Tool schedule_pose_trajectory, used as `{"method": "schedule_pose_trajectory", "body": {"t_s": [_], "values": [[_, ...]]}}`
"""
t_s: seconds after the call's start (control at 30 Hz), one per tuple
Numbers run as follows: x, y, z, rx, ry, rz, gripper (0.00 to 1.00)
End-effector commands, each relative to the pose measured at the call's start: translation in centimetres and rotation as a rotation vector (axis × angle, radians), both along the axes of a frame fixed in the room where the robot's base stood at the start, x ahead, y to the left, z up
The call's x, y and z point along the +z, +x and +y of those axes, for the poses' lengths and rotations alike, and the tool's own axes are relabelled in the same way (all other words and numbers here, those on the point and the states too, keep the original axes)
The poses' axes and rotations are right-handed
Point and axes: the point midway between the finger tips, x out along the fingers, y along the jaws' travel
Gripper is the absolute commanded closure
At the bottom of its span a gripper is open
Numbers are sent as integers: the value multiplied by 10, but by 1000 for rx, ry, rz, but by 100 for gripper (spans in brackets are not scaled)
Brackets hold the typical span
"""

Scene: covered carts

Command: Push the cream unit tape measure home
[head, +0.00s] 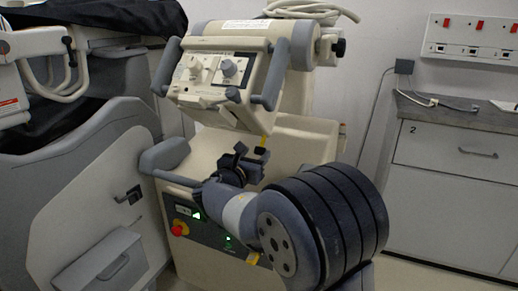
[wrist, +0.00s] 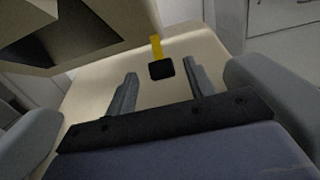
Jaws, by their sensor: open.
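The cream unit (head: 262,143) stands in the middle of the head view, with a tilted control head above a cream body. A short yellow tape strip (wrist: 156,46) with a black end piece (wrist: 161,69) hangs below the control head. In the head view the black end piece (head: 260,151) shows just beyond my gripper (head: 246,158). In the wrist view my gripper (wrist: 160,67) is open and empty. The black end piece appears between its two fingers, and I see no contact. Where the tape enters the unit is unclear.
A grey bumper handle (head: 165,154) flanks the cream body on the left. Grey handles (head: 270,78) frame the control head above my gripper. A grey machine (head: 90,190) with a black cover stands at left, and drawers (head: 450,155) stand at right.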

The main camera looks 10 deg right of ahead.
Motion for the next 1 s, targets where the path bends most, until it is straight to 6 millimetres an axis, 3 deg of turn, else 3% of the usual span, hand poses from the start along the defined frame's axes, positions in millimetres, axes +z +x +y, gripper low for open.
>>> {"method": "schedule_pose_trajectory", "body": {"t_s": [0.3,0.7,0.77,1.0], "values": [[1,-46,34,3,1,-1,49],[0,-54,39,-1,1,-1,49],[-1,-55,39,-1,0,0,53],[-44,-84,65,-4,-23,-10,73]]}}
